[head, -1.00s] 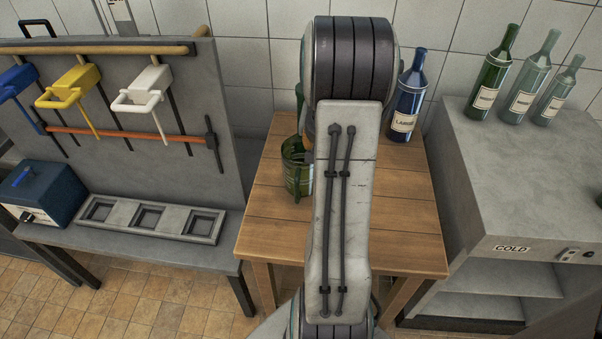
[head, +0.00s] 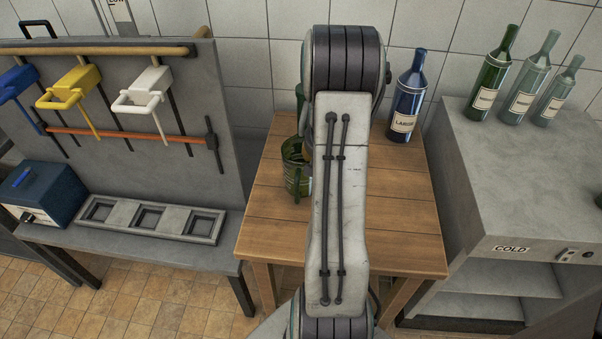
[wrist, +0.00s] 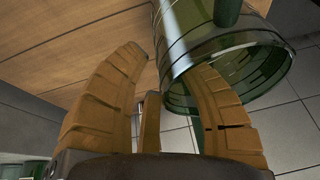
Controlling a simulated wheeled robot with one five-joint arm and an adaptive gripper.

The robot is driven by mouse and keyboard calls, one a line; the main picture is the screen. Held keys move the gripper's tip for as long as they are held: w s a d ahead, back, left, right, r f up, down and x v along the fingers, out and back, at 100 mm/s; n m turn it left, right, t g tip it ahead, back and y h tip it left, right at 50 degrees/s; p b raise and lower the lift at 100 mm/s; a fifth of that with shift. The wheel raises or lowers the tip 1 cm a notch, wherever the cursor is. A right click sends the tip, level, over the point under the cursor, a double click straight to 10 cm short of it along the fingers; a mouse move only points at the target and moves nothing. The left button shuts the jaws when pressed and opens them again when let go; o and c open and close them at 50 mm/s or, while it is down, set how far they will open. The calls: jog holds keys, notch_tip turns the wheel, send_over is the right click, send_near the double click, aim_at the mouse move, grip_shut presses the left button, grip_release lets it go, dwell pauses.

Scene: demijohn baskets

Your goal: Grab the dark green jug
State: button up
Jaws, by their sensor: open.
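The dark green jug (head: 291,168) stands on the wooden table in the head view, left of my arm, which hides its right part. In the wrist view the green glass jug (wrist: 215,50) fills the upper right, its round rim and a handle-like piece showing. My gripper (wrist: 170,75) has brown fingers, spread apart and empty. The right finger overlaps the jug's lower part in the picture; I cannot tell whether it touches. In the head view my arm hides the gripper.
The wooden table (head: 400,248) has free room at its front. A blue bottle (head: 408,95) stands at its back right. Another green piece (head: 299,98) shows behind my arm. Several bottles stand on the grey cold cabinet (head: 470,185). A grey rack (head: 200,225) stands left.

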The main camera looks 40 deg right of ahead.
grip_shut()
jog(key=shift+r, duration=0.25)
dwell(0.6)
jog(key=shift+w+d+r, duration=0.1)
jog(key=shift+r, duration=1.15)
jog(key=s+a+b, duration=0.6)
jog(key=s+a, duration=0.6)
jog(key=shift+s+a+r, duration=0.15)
jog(key=shift+a+r, duration=0.15)
jog(key=shift+a, duration=0.1)
jog(key=shift+s+a, duration=0.15)
